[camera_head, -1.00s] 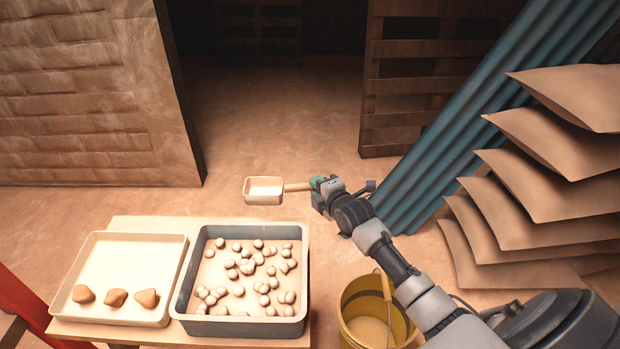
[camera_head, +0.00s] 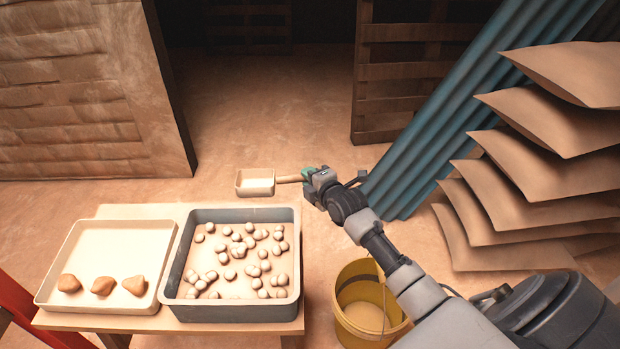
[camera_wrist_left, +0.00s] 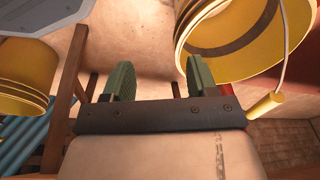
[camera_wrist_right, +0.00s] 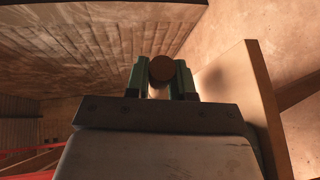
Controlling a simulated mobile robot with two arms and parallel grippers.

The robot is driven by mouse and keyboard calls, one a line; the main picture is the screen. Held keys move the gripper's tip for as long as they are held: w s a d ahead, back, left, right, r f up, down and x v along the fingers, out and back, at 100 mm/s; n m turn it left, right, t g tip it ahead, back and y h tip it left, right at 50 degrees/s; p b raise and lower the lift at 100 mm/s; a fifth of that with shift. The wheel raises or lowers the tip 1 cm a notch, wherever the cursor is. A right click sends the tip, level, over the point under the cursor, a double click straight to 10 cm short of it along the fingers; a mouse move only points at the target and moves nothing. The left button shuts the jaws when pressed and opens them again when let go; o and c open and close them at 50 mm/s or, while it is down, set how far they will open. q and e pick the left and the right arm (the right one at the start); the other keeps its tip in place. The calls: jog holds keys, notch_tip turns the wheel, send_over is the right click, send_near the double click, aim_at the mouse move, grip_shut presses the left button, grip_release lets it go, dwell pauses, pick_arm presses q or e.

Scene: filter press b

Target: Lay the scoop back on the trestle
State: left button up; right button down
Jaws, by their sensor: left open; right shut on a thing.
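The scoop (camera_head: 256,183) has a pale box-shaped head and a wooden handle. My right gripper (camera_head: 306,176) is shut on the handle and holds the scoop out level past the far right corner of the trestle (camera_head: 140,211). In the right wrist view the round handle end (camera_wrist_right: 161,75) sits between the green fingers, and the scoop head is hidden. The trestle top shows a bare strip along its far edge, behind the trays. My left gripper (camera_wrist_left: 154,82) is open and empty in the left wrist view, and is outside the head view.
On the trestle stand a pale tray (camera_head: 66,240) with three brown lumps and a grey tray (camera_head: 180,262) with several pale pebbles. A yellow bucket (camera_head: 345,318) stands right of the trestle. Stacked sacks (camera_head: 545,190) and blue corrugated sheets (camera_head: 440,140) are at the right.

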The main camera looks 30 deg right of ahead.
pick_arm(q)
notch_tip(320, 180, up, 15)
jog(key=t+b, duration=0.1)
jog(key=b, duration=0.6)
jog(key=shift+w+d+r+t+h+b, duration=0.2)
jog(key=shift+w+d+r+t, duration=0.1)
jog(key=shift+w+t, duration=0.5)
jog(key=shift+w+d+r+t+h+b, duration=0.15)
jog(key=shift+w+d+r+t+b, duration=0.1)
jog(key=shift+w+t, duration=0.55)
jog(key=shift+w+d+r+t+h+b, duration=0.25)
jog(key=shift+w+t, duration=0.25)
jog(key=shift+w, duration=0.55)
pick_arm(e)
notch_tip(320, 180, down, 10)
jog(key=c, duration=0.9)
grip_release()
